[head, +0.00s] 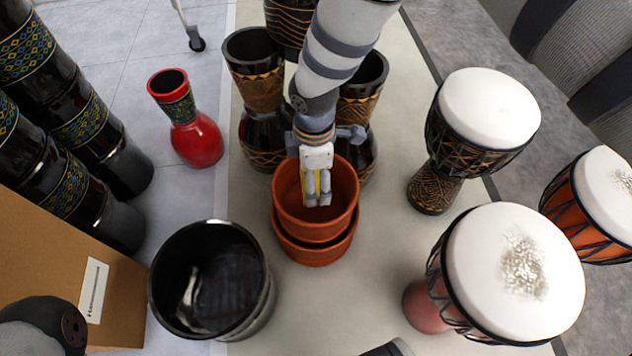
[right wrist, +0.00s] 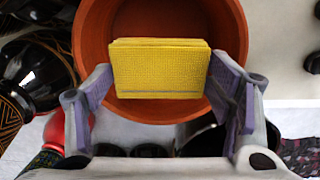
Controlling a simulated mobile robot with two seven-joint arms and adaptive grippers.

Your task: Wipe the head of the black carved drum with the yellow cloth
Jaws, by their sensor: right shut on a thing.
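The yellow cloth (right wrist: 158,70) is a folded block between the fingers of my right gripper (right wrist: 160,88) in the right wrist view. In the head view my right gripper (head: 318,192) points down over the terracotta pots, shut on the cloth, which shows only as thin yellow strips (head: 317,184). The black carved drum (head: 434,192) stands upright to the right, well apart from the gripper. Its white head (head: 490,107) faces up and looks clean. My left gripper is not in view.
Stacked terracotta pots (head: 345,212) are below the right gripper. Black drum shells (head: 252,85) stand behind it. A black bucket (head: 262,300) and a red vase (head: 196,143) are left. A red drum (head: 470,265) and an orange drum (head: 563,212), both with marked heads, are right.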

